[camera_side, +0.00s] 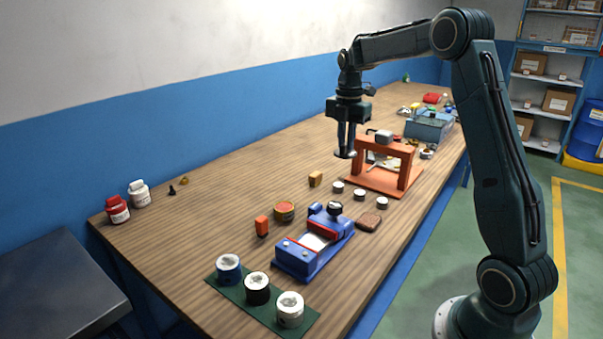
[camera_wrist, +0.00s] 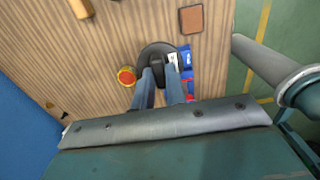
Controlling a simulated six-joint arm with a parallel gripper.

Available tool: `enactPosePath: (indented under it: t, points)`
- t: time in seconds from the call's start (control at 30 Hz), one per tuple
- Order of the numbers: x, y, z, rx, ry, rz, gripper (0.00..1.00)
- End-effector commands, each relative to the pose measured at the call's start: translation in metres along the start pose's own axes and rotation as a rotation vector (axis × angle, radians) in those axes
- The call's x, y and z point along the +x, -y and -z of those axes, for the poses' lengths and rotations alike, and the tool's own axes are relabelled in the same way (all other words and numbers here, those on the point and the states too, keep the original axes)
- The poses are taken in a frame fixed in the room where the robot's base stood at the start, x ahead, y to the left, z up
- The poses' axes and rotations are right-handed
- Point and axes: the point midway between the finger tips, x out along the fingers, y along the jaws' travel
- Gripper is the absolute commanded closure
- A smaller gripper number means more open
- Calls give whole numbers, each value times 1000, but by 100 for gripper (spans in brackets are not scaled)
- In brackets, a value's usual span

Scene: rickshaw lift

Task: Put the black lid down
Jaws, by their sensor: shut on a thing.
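The black lid (camera_wrist: 147,53) is a dark oval piece with a small raised knob, seen between my fingertips in the wrist view. In the side view the lid (camera_side: 345,155) shows small and dark at the finger ends. My gripper (camera_side: 346,148) is shut on it and holds it above the wooden table, left of the orange frame. My gripper (camera_wrist: 160,74) also shows in the wrist view, its two fingers closing on the lid's knob. Three jars, blue (camera_side: 229,270), black (camera_side: 257,293) and white (camera_side: 290,315), stand on a green mat (camera_side: 238,299).
A blue device (camera_side: 297,259) with a white strip stands behind the mat. The orange frame (camera_side: 400,149) stands farther back. The table's left half is mostly clear.

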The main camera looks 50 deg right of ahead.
Motion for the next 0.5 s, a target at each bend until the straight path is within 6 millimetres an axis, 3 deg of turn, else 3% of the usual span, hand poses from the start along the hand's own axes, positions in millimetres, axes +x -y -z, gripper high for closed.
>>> enactPosePath:
  t: [0.27,0.5]
  points:
    - [4,2,-1,0,-1,1,100]
    - [31,2,0,0,-3,5,100]
